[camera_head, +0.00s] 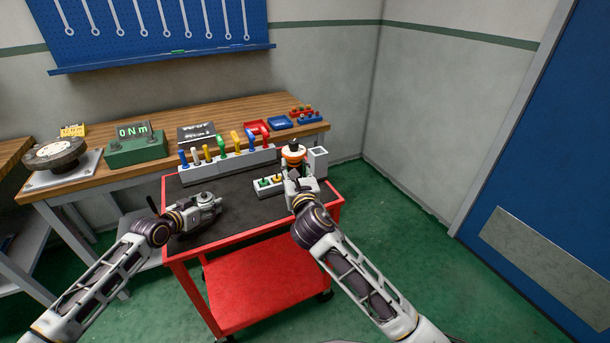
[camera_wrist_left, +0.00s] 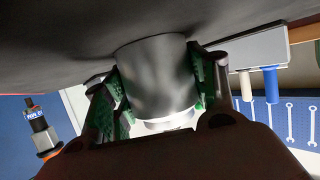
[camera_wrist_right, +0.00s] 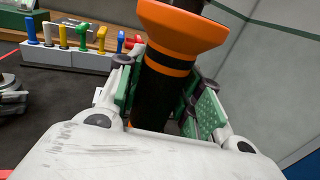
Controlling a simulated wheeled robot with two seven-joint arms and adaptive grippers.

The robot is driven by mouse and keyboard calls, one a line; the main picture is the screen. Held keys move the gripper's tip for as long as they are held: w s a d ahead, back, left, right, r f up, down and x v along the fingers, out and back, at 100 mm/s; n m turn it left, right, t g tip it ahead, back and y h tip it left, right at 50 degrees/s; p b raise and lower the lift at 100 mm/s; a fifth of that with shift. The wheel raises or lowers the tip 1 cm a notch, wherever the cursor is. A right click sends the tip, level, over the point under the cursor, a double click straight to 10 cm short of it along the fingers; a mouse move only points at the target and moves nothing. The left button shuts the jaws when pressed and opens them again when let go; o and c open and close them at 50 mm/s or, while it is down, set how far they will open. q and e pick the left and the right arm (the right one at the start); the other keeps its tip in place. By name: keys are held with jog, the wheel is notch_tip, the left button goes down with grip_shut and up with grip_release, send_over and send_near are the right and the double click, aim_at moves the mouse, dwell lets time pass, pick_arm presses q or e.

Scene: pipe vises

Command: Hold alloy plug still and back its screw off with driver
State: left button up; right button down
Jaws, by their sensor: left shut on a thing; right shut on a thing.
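My left gripper (camera_head: 202,207) is low over the left part of the cart top. It is shut on the alloy plug (camera_wrist_left: 157,75), a smooth grey cylinder between its green pads in the left wrist view. The plug's screw cannot be made out. My right gripper (camera_head: 296,182) is at the cart's right side, shut on the driver (camera_wrist_right: 165,85). The driver has a black shaft with an orange band and a wide orange collar. It stands roughly upright between the pads, and its orange top (camera_head: 293,152) shows in the head view. The driver is well apart from the plug; its tip is hidden.
A grey rack (camera_head: 228,166) with several coloured-handled tools runs along the cart's back edge. A small block (camera_head: 268,187) with green and yellow pieces and a pale square holder (camera_head: 317,160) are near my right gripper. The dark mat (camera_head: 240,200) between the grippers is clear.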

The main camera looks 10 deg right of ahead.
jog(key=w+a+r+n+y, duration=0.2)
jog(key=a+r, duration=0.2)
jog(key=a, duration=0.5)
jog(key=w+a+r+n+g+y, duration=0.1)
jog(key=a+r, duration=0.4)
jog(key=a, duration=0.5)
jog(key=w+a+r+n+g+y, duration=0.1)
jog(key=w+a+r+y, duration=0.3)
jog(key=a, duration=0.6)
jog(key=shift+a+r+n+y, duration=0.25)
jog(key=shift+r+n+y, duration=0.2)
jog(key=shift+n+y, duration=0.3)
jog(key=shift+d, duration=0.1)
jog(key=shift+f, duration=2.3)
